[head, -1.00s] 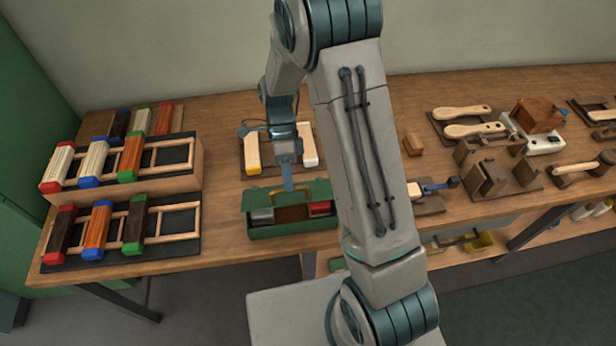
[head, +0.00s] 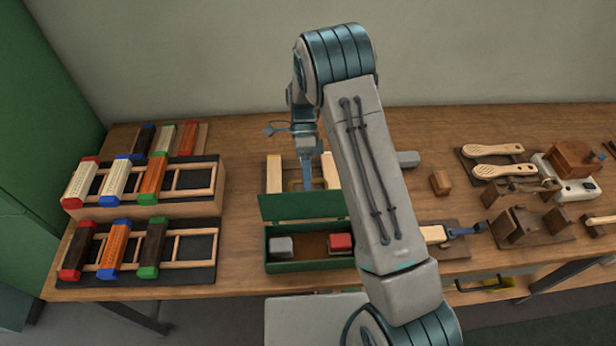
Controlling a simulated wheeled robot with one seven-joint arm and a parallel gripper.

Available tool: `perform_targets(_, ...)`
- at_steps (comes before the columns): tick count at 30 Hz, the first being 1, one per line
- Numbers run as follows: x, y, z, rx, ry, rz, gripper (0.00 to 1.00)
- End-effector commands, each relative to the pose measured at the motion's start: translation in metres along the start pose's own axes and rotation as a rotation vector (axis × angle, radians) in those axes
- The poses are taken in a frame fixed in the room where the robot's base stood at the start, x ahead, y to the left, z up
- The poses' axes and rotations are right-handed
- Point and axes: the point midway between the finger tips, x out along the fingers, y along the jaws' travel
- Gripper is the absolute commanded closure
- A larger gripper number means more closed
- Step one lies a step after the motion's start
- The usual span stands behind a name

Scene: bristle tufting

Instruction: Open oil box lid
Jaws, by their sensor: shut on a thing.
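The green oil box (head: 310,266) stands near the front edge of the bench. Its lid (head: 300,206) is raised at the back of the box and stands near upright. The box is open to view, with a grey block (head: 281,247) and a red block (head: 340,243) inside on a brown floor. My gripper (head: 307,186) is behind the lid's top edge, pointing down, with its blue fingers shut on the lid's yellowish handle (head: 293,185). The lid's edge hides the fingertips in part, and my arm covers the box's right end.
Racks with coloured-end blocks (head: 140,182) stand at the left. Two pale blocks lie behind the lid, the left one (head: 274,172) clearest. Wooden brushes (head: 494,150), fixtures (head: 530,224) and a blue clamp (head: 462,231) are on the right. Bare bench lies left of the box.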

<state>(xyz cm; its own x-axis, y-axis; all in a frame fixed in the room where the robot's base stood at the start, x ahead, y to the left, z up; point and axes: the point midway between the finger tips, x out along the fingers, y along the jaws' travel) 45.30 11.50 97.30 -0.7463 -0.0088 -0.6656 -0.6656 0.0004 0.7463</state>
Motion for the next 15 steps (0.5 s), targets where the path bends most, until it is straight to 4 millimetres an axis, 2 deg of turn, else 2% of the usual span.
perform_targets(6, 0.001, -0.012, -0.001, 0.004, -0.005, 0.102, 1.0)
perform_targets(15, 0.0, -0.016, -0.002, 0.004, -0.009, 0.152, 1.0)
